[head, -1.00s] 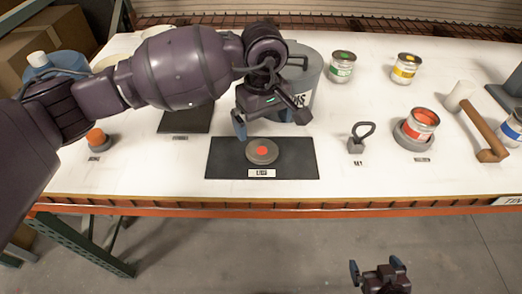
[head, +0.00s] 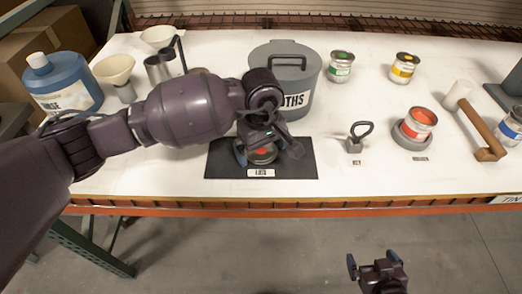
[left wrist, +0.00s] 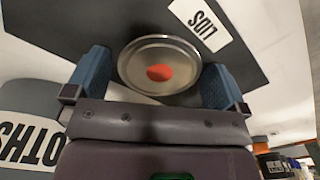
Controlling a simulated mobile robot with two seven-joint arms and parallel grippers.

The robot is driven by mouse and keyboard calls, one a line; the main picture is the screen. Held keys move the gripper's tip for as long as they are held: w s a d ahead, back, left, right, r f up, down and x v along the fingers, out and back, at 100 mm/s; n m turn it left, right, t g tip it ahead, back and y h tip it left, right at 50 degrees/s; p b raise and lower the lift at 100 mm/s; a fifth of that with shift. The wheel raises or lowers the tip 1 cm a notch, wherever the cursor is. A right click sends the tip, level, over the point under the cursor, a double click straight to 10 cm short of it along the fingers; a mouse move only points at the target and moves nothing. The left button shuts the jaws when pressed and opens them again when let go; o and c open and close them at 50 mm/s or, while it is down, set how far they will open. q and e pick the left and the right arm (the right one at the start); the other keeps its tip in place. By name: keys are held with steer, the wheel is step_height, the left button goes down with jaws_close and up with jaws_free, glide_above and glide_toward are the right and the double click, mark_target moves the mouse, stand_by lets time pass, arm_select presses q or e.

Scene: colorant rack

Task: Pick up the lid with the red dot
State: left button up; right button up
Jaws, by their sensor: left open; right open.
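The round grey metal lid with the red dot (head: 262,154) lies on the black mat (head: 300,168) labelled LIDS. In the left wrist view the lid (left wrist: 147,52) shows its red dot at the centre. My left gripper (head: 266,150) is open over the mat, with its blue-padded fingers on either side of the lid. In the left wrist view the fingers of the left gripper (left wrist: 158,80) stand at the lid's near edge, left and right of it. My right gripper (head: 375,264) is open and empty in front of the table, over the floor.
A grey pot labelled OTHS (head: 290,68) stands just behind the mat. A blue bottle (head: 62,82) stands at the far left.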

arm_select(q)
steer(key=c, duration=0.8)
